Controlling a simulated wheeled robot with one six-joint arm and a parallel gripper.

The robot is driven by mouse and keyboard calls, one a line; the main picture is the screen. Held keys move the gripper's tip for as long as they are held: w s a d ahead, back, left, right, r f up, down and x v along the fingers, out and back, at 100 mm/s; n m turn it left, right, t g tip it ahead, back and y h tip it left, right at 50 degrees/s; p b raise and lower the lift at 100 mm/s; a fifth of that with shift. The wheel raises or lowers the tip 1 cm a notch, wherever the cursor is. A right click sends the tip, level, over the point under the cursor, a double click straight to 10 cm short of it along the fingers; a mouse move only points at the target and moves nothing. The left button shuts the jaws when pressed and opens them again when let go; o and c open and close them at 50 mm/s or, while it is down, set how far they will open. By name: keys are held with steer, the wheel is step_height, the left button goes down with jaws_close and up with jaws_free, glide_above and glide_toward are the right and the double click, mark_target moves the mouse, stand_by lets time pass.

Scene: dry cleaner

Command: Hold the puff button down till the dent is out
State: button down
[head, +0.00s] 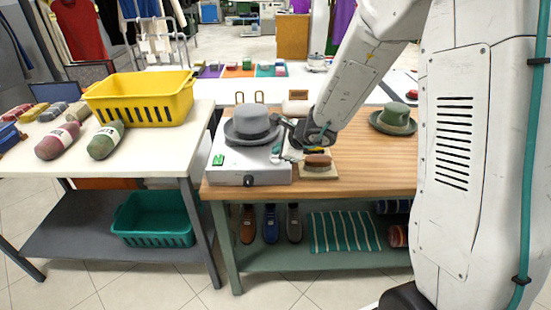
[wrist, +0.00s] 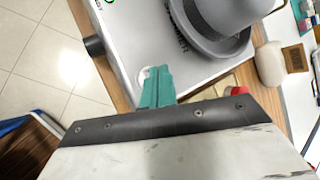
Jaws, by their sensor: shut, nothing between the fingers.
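A grey hat (head: 251,123) sits brim down on top of a silver steamer box (head: 235,166); the hat also shows in the wrist view (wrist: 215,25). No dent can be made out on the sides I see. In the wrist view, a pale round button (wrist: 143,76) on the box top (wrist: 125,40) is partly covered by my gripper's teal fingertips (wrist: 157,85). My gripper (head: 280,151) is shut and empty, at the box's right side beside the hat brim. I cannot tell whether the tips press the button or hover just above it.
A black knob (head: 249,180) is on the box front. A brush (head: 318,160) on a wooden board lies close right of my gripper. A green hat (head: 393,118) stands farther right. A yellow basket (head: 140,105) is on the left table.

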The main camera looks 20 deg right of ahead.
steer(key=shift+f, duration=0.3)
steer(key=shift+f, duration=0.45)
stand_by(0.6)
stand_by(2.3)
steer(key=shift+r, duration=0.9)
steer(key=shift+r, duration=2.5)
